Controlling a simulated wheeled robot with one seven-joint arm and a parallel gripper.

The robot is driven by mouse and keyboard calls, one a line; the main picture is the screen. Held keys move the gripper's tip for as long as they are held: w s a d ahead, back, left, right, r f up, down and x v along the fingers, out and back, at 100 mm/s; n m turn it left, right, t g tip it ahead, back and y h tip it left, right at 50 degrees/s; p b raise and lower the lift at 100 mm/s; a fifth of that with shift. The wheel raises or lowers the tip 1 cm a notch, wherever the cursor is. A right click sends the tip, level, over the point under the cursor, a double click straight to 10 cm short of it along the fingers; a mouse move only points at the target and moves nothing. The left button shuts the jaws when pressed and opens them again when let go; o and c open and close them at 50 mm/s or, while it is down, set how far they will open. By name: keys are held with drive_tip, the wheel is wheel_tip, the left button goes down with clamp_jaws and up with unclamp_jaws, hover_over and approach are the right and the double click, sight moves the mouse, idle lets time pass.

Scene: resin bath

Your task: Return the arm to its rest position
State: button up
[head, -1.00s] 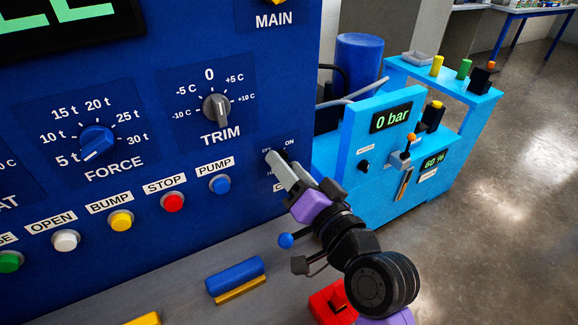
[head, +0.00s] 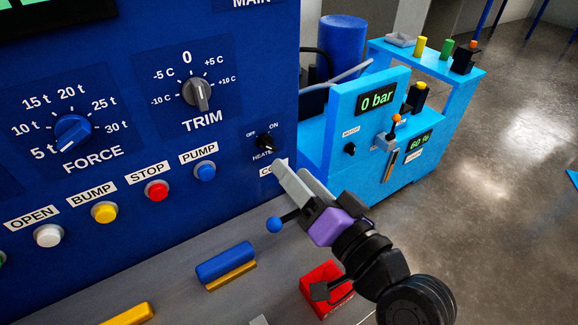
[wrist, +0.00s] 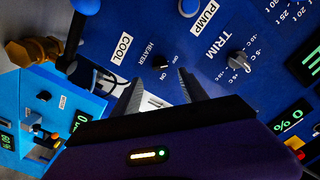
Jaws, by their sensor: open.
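My gripper (head: 294,182) is open and empty in front of the blue press panel (head: 235,165), just below and right of the black heater switch (head: 266,142). The heater switch's pointer is turned toward the ON side. In the wrist view my two grey fingers (wrist: 158,98) are spread apart with nothing between them, and the heater switch (wrist: 161,62) is beyond them. The fingers overlap part of the COOL label (head: 272,168) in the head view. I cannot tell how far the fingertips are from the panel.
A light-blue pump unit (head: 345,110) with a 0 bar display stands to the right. A grey ledge below the panel bears a blue and yellow block (head: 225,262) and a red block (head: 325,285) near my arm. Open floor (head: 500,190) lies at the right.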

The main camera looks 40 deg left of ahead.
idle(0.5)
drive_tip(key=w+d+r+m+t+h, duration=0.2)
drive_tip(key=w+d+r+t, duration=0.15)
drive_tip(key=d+t, duration=0.3)
drive_tip(key=s+d+f+m+t+h+p, duration=0.1)
drive_tip(key=s+d+f+t+h, duration=0.15)
drive_tip(key=d, duration=0.45)
drive_tip(key=s+d+f+m+t+h+p, duration=0.1)
drive_tip(key=s+d+f+h, duration=0.25)
drive_tip(key=d, duration=0.35)
drive_tip(key=s+d+f+m+t+h+p, duration=0.1)
drive_tip(key=s+d+f+m+t+h, duration=0.15)
drive_tip(key=d, duration=0.55)
drive_tip(key=s+d+f+g+h+p, duration=0.1)
drive_tip(key=s+d+h, duration=0.1)
drive_tip(key=s+d, duration=0.2)
drive_tip(key=s+d+f+n+g+h+p, duration=0.1)
drive_tip(key=s+d, duration=0.3)
drive_tip(key=s, duration=0.7)
drive_tip(key=s+d+f+n+g+h+p, duration=0.1)
drive_tip(key=s+d+g+h, duration=0.1)
drive_tip(key=s, duration=0.5)
drive_tip(key=shift+s+d+f+h, duration=0.15)
drive_tip(key=shift+d+f+h, duration=0.1)
drive_tip(key=shift+d+h, duration=0.5)
